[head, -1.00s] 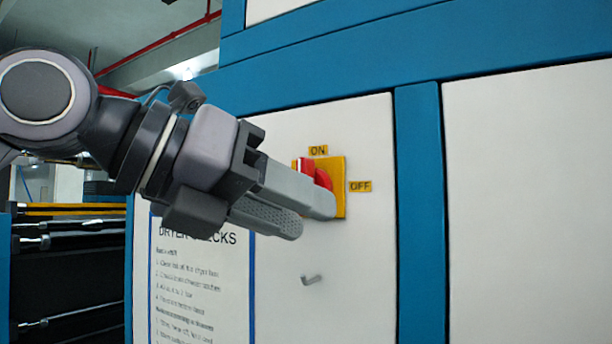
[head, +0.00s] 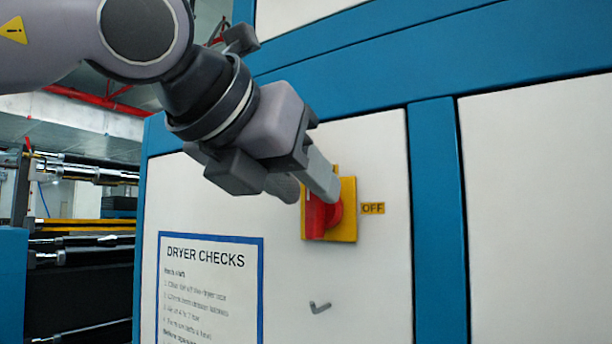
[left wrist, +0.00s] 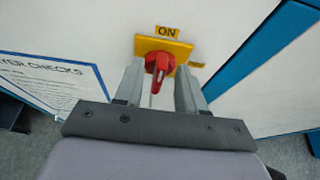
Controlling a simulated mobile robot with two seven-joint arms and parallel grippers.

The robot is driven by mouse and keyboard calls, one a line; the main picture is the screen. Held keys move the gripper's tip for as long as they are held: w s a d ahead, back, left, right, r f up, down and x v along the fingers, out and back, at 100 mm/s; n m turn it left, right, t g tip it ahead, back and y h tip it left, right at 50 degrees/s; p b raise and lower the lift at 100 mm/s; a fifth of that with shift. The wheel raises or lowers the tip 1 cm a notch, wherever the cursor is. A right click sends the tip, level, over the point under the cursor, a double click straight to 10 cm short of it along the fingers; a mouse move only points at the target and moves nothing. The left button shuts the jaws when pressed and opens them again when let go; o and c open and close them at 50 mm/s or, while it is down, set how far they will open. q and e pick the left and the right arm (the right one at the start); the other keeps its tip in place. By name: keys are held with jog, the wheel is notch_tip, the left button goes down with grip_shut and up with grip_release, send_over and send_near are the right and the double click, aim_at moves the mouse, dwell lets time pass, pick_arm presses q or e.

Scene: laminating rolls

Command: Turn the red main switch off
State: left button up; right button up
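The red main switch (head: 316,218) is a rotary handle on a yellow plate (head: 345,229) fixed to the white machine panel. Its handle looks upright, in line with the ON label (left wrist: 167,32) above the plate in the left wrist view. The OFF label (head: 373,208) is to the plate's right. My left gripper (head: 308,188) is at the switch, reaching in from the upper left. In the left wrist view its fingers (left wrist: 160,82) stand apart, one on each side of the red handle (left wrist: 158,68); contact cannot be told. In the head view the gripper hides the ON label. My right gripper is out of view.
A blue-framed DRYER CHECKS sheet (head: 208,300) is on the panel, lower left of the switch. A small grey hook (head: 320,307) sticks out below the switch. A blue upright (head: 438,220) stands to the right. Dark rollers (head: 85,250) lie at far left.

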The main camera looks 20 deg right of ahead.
pick_arm(q)
jog(key=shift+w+d+f, duration=0.2)
jog(key=shift+w+d, duration=0.05)
jog(key=shift+d, duration=0.1)
grip_shut()
